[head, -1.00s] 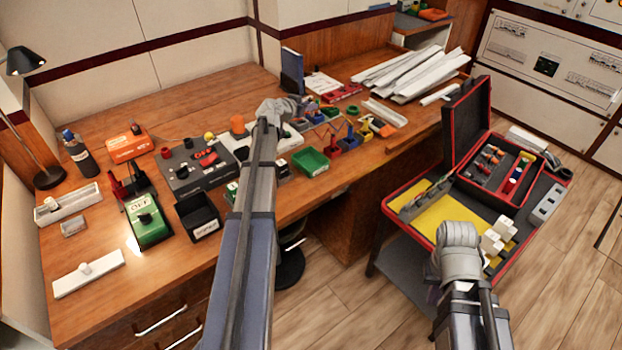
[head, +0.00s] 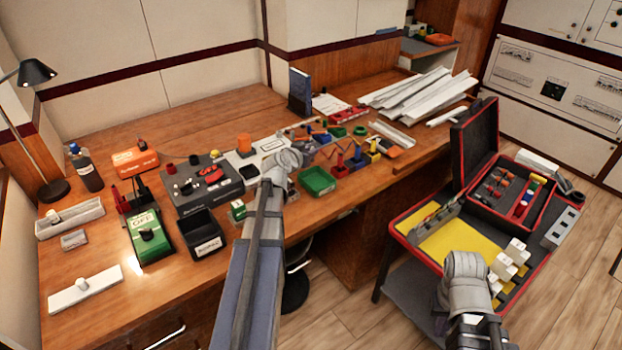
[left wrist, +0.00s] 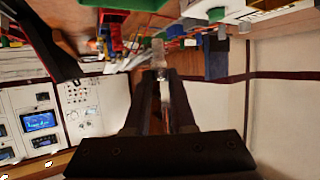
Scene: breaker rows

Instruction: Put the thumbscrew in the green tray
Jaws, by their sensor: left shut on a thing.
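The green tray (head: 317,181) sits at the front edge of the wooden bench in the head view, with no object visible in it. My left gripper (left wrist: 161,74) is shut on a small pale, silvery thing (left wrist: 158,48), which looks like the thumbscrew; its shape is blurred. In the head view my left wrist (head: 284,160) is over the bench, just left of the green tray, and hides its own fingertips. My right wrist (head: 466,268) is over the front of the cart; its fingers are hidden.
A black bin (head: 202,234) and a dark control box (head: 205,182) stand left of my left arm. Red, blue and yellow small parts stand right of the green tray. White trunking strips (head: 415,95) lie farther back. The cart (head: 405,232) carries an open red-edged case (head: 490,205).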

